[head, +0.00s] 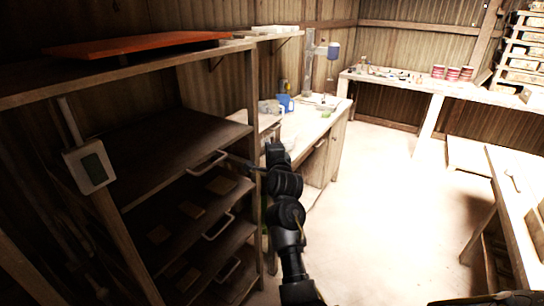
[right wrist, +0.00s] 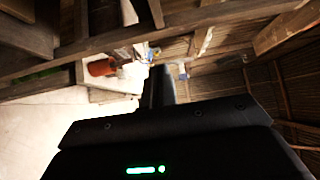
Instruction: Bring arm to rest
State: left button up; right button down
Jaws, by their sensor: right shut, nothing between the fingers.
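My right arm rises from the bottom middle of the head view, its black links bent in front of the shelf rack. My right gripper (head: 230,158) points left, its slim tip close to the handle (head: 207,163) of a rack tray. I cannot tell whether tip and handle touch. In the right wrist view the gripper (right wrist: 160,80) shows as a narrow dark shape with its fingers together and nothing held. My left gripper is not in view.
The wooden rack (head: 258,110) stands close on the left, with several pull-out trays holding tiles. An orange-red board (head: 135,45) lies on top. A grey device (head: 90,166) hangs on its post. A workbench (head: 310,125) stands behind. The floor (head: 385,200) to the right is clear.

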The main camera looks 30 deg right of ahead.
jog(key=v, duration=0.2)
jog(key=shift+s+r, duration=0.1)
jog(key=shift+s, duration=0.25)
